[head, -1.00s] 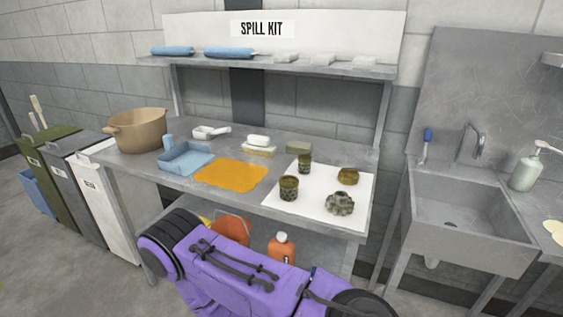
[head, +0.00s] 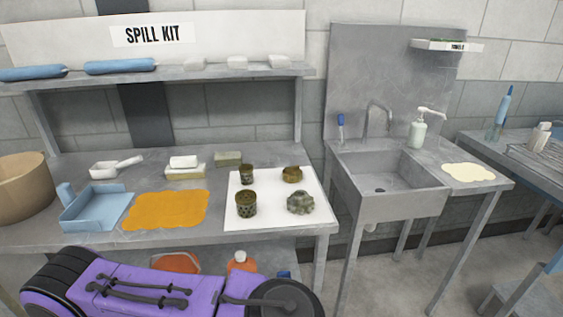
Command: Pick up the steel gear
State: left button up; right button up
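A grey toothed part that looks like the steel gear (head: 301,203) lies on a white sheet (head: 270,216) at the right end of the steel workbench (head: 100,238). It has dark, dirty-looking patches. Nothing covers it. Three other grimy parts share the sheet: a larger dark cylinder (head: 246,204) to its left, a smaller dark cylinder (head: 246,174) behind that, and a low brownish ring-like part (head: 292,174) behind the gear. Neither of my grippers is in view.
A brush, sponges and a soap-like block lie behind. A steel sink (head: 390,205) stands right of the bench. Orange containers are below the bench.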

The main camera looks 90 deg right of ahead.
aim_at(299, 202)
jog(key=z, duration=3.15)
jog(key=i, duration=0.45)
